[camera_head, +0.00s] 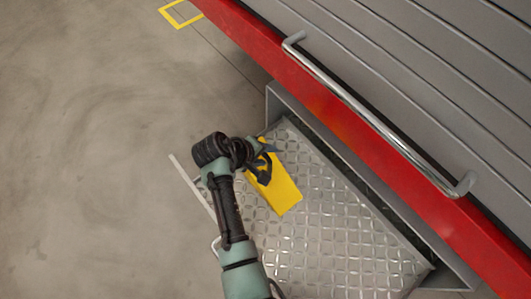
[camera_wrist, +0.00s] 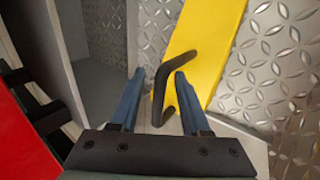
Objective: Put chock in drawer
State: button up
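The chock is a yellow block (camera_head: 274,192) with a black handle. In the head view it lies over the diamond-plate floor of the open drawer (camera_head: 335,240), near its left end. I cannot tell whether it rests flat on that floor. In the wrist view the yellow chock (camera_wrist: 208,45) shows behind its bent black handle (camera_wrist: 158,92). My gripper (camera_head: 262,160) is at the chock's upper end. In the wrist view my gripper (camera_wrist: 160,74) has its two blue fingers apart, with the handle between them and gaps visible.
A red edge (camera_head: 340,120) with a long metal bar handle (camera_head: 380,125) runs along the grey slatted shutter (camera_head: 420,60) above the drawer. The drawer's grey side wall is close to my gripper. Bare concrete floor (camera_head: 90,150) lies open at left, with a yellow floor marking (camera_head: 180,15).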

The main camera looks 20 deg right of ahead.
jog(key=p+v, duration=0.6)
jog(key=v, duration=0.6)
jog(key=shift+r+p, duration=0.15)
jog(key=shift+p, duration=0.2)
